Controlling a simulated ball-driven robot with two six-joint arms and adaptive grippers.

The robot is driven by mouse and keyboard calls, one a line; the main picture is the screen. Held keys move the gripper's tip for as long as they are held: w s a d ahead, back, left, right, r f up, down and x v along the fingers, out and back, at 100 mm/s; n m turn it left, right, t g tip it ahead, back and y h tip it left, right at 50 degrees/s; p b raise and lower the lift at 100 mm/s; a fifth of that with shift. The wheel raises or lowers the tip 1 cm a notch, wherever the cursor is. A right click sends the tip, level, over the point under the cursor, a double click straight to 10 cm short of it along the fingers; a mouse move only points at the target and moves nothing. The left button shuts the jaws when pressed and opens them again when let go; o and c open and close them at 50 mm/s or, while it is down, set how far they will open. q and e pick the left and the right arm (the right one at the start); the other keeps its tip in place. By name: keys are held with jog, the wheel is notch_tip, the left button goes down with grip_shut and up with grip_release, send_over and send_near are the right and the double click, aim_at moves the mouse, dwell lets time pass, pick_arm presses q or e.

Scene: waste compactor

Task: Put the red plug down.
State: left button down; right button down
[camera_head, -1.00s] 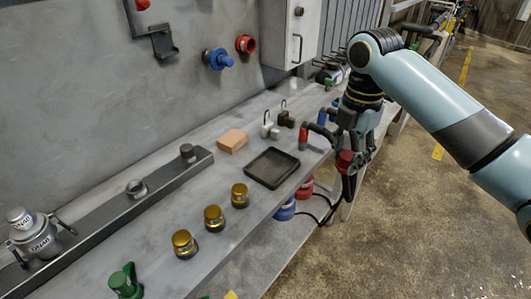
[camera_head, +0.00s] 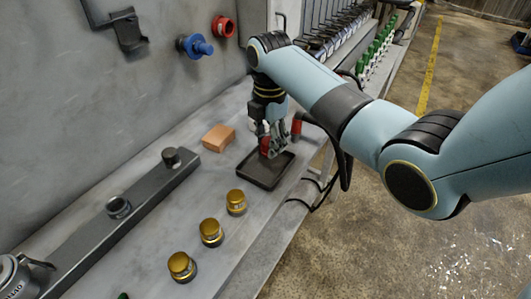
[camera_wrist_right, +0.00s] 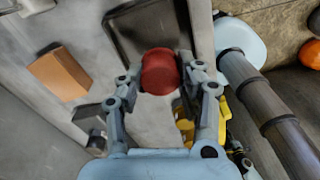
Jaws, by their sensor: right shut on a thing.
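The red plug (camera_head: 265,146) is between the fingers of my right gripper (camera_head: 269,150), which is shut on it. In the head view they are at the far edge of the black tray (camera_head: 262,184), pointing down. In the right wrist view the round face of the red plug (camera_wrist_right: 160,72) shows between the fingertips, overlapping the edge of the black tray (camera_wrist_right: 128,45). I cannot tell whether the plug touches the tray. The tray's visible floor is empty. My left gripper is not in view.
An orange block (camera_head: 218,138) lies left of the tray. Gold-topped knobs (camera_head: 211,232) line the bench's front. A red-handled item (camera_head: 296,125) stands close right of the gripper. A blue plug (camera_head: 196,46) and a red socket (camera_head: 224,26) are on the wall.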

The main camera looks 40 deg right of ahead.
aim_at(266, 154)
jog(key=shift+w+a+f, duration=0.15)
jog(key=shift+a+f, duration=0.1)
jog(key=shift+f, duration=0.3)
notch_tip(266, 154, down, 3)
jog(key=shift+r, duration=0.2)
jog(key=shift+f, duration=0.5)
jog(key=c, duration=0.9)
grip_release()
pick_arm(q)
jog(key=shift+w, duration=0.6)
pick_arm(e)
jog(key=shift+o, duration=0.2)
